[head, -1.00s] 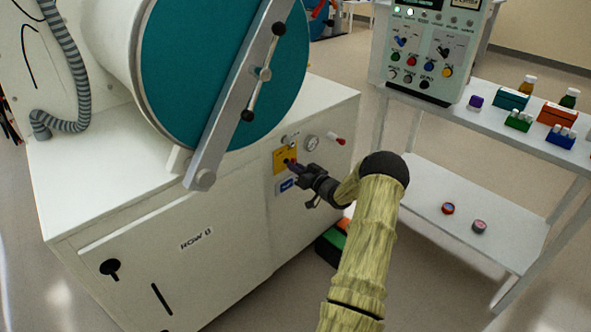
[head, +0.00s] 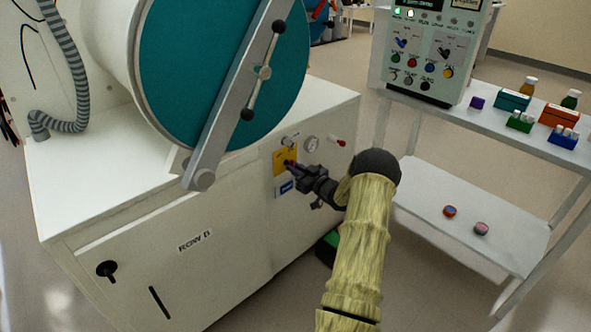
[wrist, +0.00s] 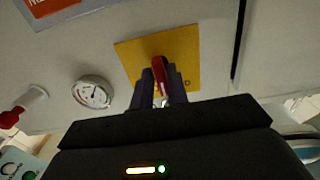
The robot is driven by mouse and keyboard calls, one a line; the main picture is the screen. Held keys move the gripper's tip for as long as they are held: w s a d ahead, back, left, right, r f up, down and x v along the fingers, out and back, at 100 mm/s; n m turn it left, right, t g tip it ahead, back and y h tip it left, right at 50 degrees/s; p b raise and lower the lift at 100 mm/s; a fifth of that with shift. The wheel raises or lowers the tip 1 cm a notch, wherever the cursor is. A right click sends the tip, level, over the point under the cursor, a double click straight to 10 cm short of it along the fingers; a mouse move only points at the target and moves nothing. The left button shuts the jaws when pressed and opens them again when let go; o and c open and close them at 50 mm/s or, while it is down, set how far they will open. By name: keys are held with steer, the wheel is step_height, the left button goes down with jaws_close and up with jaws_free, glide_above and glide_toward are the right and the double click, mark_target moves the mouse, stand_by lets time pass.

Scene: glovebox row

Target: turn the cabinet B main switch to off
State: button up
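The main switch is a red handle (wrist: 159,72) on a yellow plate (wrist: 190,52) in the wrist view. The yellow plate (head: 279,158) also shows on the upper front of the white cabinet (head: 150,260) in the head view. My gripper (wrist: 161,88) has one dark finger on each side of the handle, close against it, and looks shut on it. In the head view my gripper (head: 291,166) reaches the plate from the right and covers most of the handle. The lettering on the plate is mostly hidden.
A round gauge (head: 311,144) and a red-tipped knob (head: 340,142) sit right of the plate. A blue-and-white label (head: 284,187) is below it. A teal round door with a metal bar (head: 235,95) is above left. A shelf unit (head: 460,205) stands at the right.

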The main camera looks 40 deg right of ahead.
steer(key=shift+o, duration=1.3)
steer(key=shift+s, duration=0.15)
steer(key=s+d+p, duration=0.1)
steer(key=s+p, duration=0.1)
steer(key=s, duration=1.5)
steer(key=shift+d, duration=0.15)
